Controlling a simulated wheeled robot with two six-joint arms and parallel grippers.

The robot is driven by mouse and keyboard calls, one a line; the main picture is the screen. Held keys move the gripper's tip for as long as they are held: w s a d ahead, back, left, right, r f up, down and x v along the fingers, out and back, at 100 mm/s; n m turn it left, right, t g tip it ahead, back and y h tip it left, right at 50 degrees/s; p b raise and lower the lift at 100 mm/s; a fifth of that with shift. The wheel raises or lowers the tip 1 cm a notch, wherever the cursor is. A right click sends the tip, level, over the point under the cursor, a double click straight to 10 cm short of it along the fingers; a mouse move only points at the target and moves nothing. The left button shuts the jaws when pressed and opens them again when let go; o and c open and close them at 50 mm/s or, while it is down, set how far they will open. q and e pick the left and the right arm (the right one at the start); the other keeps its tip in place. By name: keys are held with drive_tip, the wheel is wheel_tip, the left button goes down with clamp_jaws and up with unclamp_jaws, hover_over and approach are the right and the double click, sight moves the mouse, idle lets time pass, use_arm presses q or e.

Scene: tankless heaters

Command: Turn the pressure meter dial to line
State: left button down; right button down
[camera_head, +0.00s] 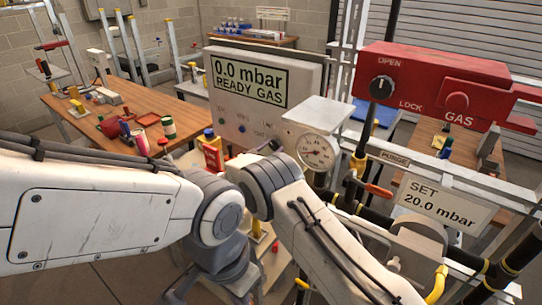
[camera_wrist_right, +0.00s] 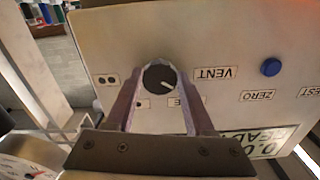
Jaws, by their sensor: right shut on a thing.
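The pressure meter (camera_head: 304,75) is a pale box whose screen reads "0.0 mbar READY GAS". Its round black dial (camera_wrist_right: 160,77) has a white pointer mark and shows in the right wrist view, which is upside down. The pointer aims toward lower right in that view. "VENT" is printed beside the dial; another label below is mostly covered by a finger, with only an "E" showing. My right gripper (camera_wrist_right: 158,84) has its fingers on both sides of the dial, shut on it. In the head view my right wrist mostly hides the dial. My left gripper is not visible.
A round gauge (camera_head: 317,151) stands right of the meter. A red box (camera_head: 430,85) marked OPEN, LOCK and GAS, black pipes (camera_head: 465,255) and a "SET 20.0 mbar" sign (camera_head: 443,203) crowd the right. A wooden table (camera_head: 120,107) with tools is at left.

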drive_tip(key=m+b, duration=0.1)
drive_tip(key=b, duration=0.1)
drive_tip(key=m+b, duration=0.3)
drive_tip(key=b, duration=0.1)
drive_tip(key=shift+a+f+m+b, duration=0.15)
drive_tip(key=shift+f+m+b, duration=0.15)
drive_tip(key=shift+m, duration=0.1)
drive_tip(key=shift+r+m+b, duration=0.2)
drive_tip(key=shift+m+b, duration=0.6)
drive_tip(key=shift+b, duration=0.25)
drive_tip(key=shift+c, duration=1.3)
unclamp_jaws()
drive_tip(key=shift+r, duration=0.1)
